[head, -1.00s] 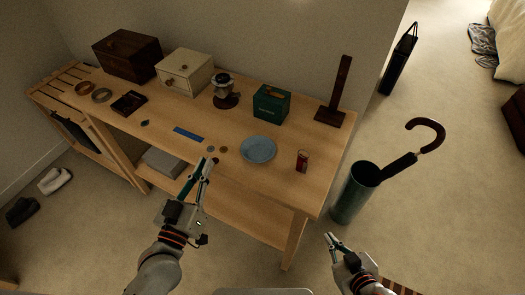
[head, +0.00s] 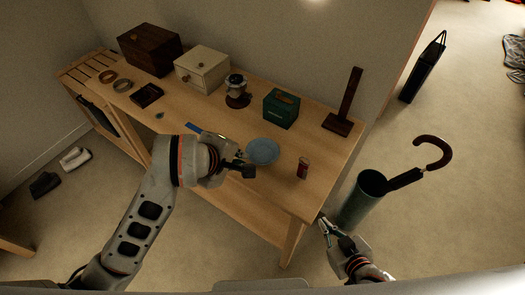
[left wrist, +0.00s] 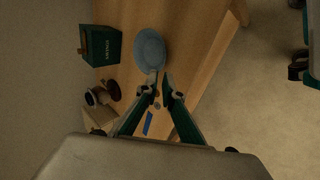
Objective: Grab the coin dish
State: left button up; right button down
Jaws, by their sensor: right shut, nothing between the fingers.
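The coin dish is a round, shallow, light blue dish (head: 263,152) lying on the wooden table towards its front right part. It also shows in the left wrist view (left wrist: 149,48), just beyond my fingertips. My left gripper (head: 243,162) is at the dish's left edge. In the left wrist view its fingers (left wrist: 161,75) slant towards each other with a narrow gap at the tips, and no object shows held there. I cannot tell whether the tips touch the rim. My right gripper (head: 322,219) is shut and empty, off the table's right front corner.
A green box (head: 281,108), a dark wooden stand (head: 343,105) and a dark-based device (head: 237,91) stand behind. An umbrella holder (head: 364,196) stands on the floor to the right.

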aim_at(254, 161)
pick_arm(q)
jog(key=shift+s+d+f+g, duration=0.1)
jog(key=shift+s+d+g, duration=0.3)
jog(key=shift+s+d, duration=0.1)
jog(key=shift+w+d+f+m+h, duration=0.1)
jog(key=shift+d+f+m+h, duration=0.1)
jog(key=shift+f+m+h, duration=0.1)
jog(key=x, duration=0.4)
jog(key=b+x, duration=0.1)
jog(key=x, duration=0.2)
jog(key=shift+w+a+r, duration=0.1)
jog(key=shift+w+a, duration=0.2)
jog(key=shift+a, duration=0.1)
grip_shut()
jog(key=shift+r, duration=0.15)
